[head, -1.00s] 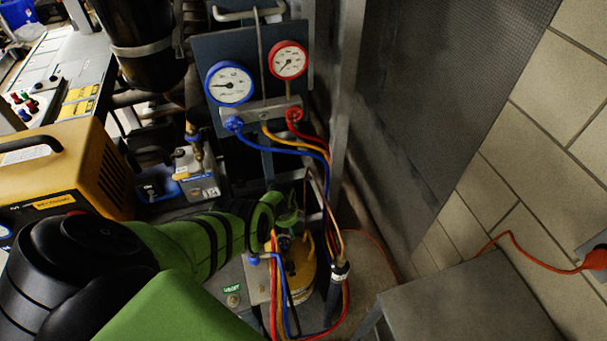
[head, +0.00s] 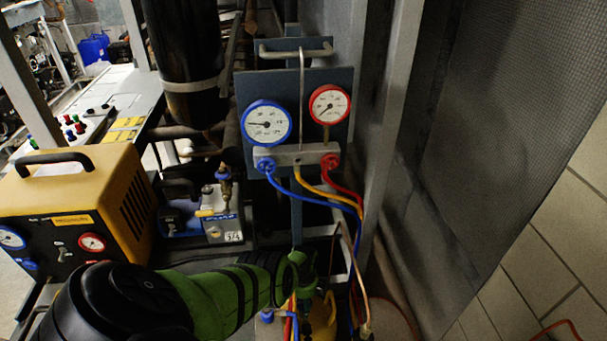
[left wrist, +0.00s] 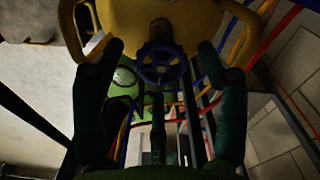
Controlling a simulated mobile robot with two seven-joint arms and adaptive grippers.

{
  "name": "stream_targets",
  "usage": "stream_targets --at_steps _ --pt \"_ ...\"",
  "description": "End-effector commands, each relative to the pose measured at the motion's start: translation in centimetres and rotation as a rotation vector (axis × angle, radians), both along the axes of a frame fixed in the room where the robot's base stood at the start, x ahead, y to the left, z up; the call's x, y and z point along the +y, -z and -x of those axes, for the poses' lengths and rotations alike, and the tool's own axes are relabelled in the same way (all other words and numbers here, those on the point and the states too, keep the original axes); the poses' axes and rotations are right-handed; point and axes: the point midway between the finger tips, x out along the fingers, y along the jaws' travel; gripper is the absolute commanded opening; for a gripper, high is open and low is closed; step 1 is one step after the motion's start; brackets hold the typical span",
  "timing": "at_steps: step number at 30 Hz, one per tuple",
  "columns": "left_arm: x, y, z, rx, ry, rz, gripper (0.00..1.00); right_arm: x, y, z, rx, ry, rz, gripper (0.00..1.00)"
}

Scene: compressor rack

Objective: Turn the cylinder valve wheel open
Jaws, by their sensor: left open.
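The yellow cylinder (head: 321,318) is at the bottom of the head view, partly hidden by my arm and hoses. In the left wrist view the cylinder (left wrist: 190,18) fills the top. Its small blue valve wheel (left wrist: 162,64) is in the middle of that view. My left gripper (left wrist: 159,52) is open, one finger on each side of the wheel, with gaps showing between fingers and wheel. In the head view my left gripper (head: 301,270) is over the cylinder top, and the wheel cannot be made out there. My right gripper is not in view.
Blue, red and yellow hoses (head: 335,200) run from the gauge panel (head: 293,85) down beside the cylinder. A yellow machine (head: 75,205) and a small pump (head: 205,215) stand to the left. A metal post (head: 385,120) and mesh panel (head: 500,120) stand on the right.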

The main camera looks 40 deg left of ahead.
Motion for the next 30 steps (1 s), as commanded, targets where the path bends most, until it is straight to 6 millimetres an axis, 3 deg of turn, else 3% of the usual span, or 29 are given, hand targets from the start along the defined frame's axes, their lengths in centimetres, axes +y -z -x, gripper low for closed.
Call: stream_targets --at_steps 7,11,12,23,30 --pt "0.0 0.0 -0.1 -0.001 0.000 0.000 0.74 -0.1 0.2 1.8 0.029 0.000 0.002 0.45" --pt "0.0 0.0 -0.1 -0.001 0.000 0.000 0.22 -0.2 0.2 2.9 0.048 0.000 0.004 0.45" --pt "0.0 0.0 -0.1 -0.001 0.000 0.000 0.17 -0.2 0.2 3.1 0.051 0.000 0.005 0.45" --pt "0.0 0.0 0.0 -0.001 -0.029 -0.002 0.17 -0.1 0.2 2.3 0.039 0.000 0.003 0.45" --pt "0.1 0.0 0.0 -0.001 -0.153 -0.003 0.17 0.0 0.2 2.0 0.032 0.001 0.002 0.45"
